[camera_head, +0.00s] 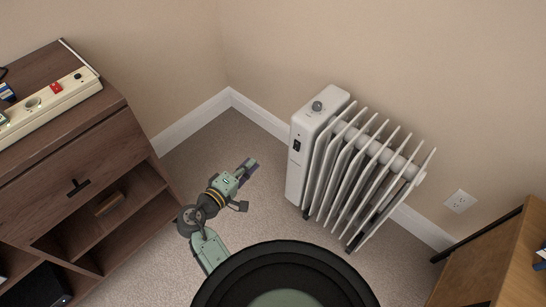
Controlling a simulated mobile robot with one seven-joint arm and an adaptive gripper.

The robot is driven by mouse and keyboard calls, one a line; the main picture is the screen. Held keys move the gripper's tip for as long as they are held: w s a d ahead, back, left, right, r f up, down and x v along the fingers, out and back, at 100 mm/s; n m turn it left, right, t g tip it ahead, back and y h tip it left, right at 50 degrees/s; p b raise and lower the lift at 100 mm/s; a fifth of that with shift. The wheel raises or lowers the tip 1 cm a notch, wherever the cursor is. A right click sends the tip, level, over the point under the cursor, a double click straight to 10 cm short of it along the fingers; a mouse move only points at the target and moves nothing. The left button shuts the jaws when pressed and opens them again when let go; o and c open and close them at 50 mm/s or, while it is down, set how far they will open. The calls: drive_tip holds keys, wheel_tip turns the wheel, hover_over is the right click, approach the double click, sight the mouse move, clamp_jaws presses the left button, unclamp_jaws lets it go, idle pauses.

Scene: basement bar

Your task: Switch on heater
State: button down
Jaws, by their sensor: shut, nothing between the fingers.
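The heater (300,158) is a white oil-filled radiator with several upright fins, standing on the carpet near the wall. A grey round knob (317,106) sits on top of its control end. A small black switch (297,145) is on the narrow front face below the knob. The switch's setting is too small to tell. My gripper (250,165) is shut and empty. It is to the left of the heater, apart from it, with its fingers pointing up and to the right in the picture.
A dark wooden cabinet (95,150) stands at the left, with a power strip (45,108) on top. A wall outlet (459,201) is right of the heater. A wooden piece of furniture (490,262) fills the lower right corner. Carpet between cabinet and heater is clear apart from my arm.

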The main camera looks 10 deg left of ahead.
sight(295, 150)
drive_tip(key=s+d+f+h, duration=0.2)
drive_tip(key=s+d, duration=0.1)
drive_tip(key=shift+d+f+g+h, duration=0.2)
drive_tip(key=shift+f+g+h, duration=0.1)
drive_tip(key=p+x, duration=0.2)
drive_tip(key=x, duration=1)
drive_tip(key=shift+w+d+r, duration=0.1)
drive_tip(key=shift+w+d, duration=0.05)
drive_tip(key=shift+w, duration=0.15)
drive_tip(key=shift+w+d+f, duration=0.2)
drive_tip(key=shift+w+d, duration=0.15)
drive_tip(key=shift+w, duration=0.2)
